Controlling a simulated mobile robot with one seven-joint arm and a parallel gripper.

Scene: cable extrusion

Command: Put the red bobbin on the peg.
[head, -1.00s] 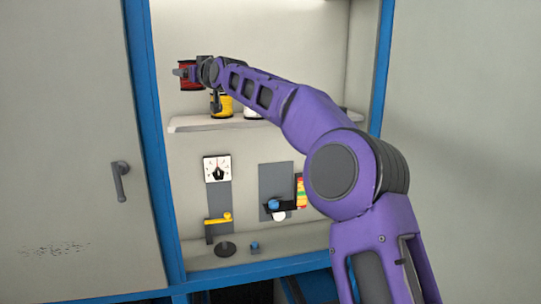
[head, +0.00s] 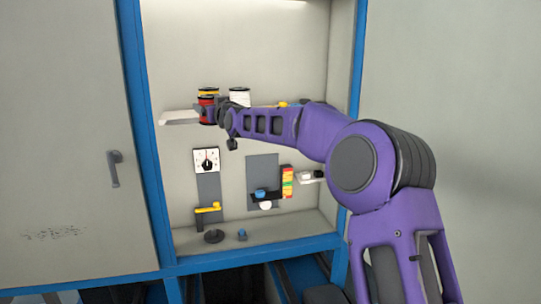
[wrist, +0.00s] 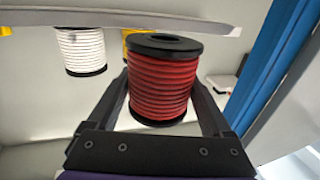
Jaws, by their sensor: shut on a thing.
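The red bobbin (head: 207,112), with black end flanges, is held in my gripper (head: 213,114) in front of the shelf, close to its edge height. In the wrist view the red bobbin (wrist: 162,88) sits between the two fingers of my gripper (wrist: 161,100), which are shut on its sides; its upper flange and centre hole show. On the cabinet's lower ledge is a dark round base (head: 214,236) with a small stub on top, which may be the peg; I cannot tell for sure.
A white shelf (head: 181,117) carries a white bobbin (head: 239,97) and a yellow bobbin (head: 208,90). Below are a dial (head: 206,160), a yellow crank (head: 208,209), a black lever arm (head: 266,197) and a blue knob (head: 242,234). Blue frame posts (head: 140,130) bound the cabinet.

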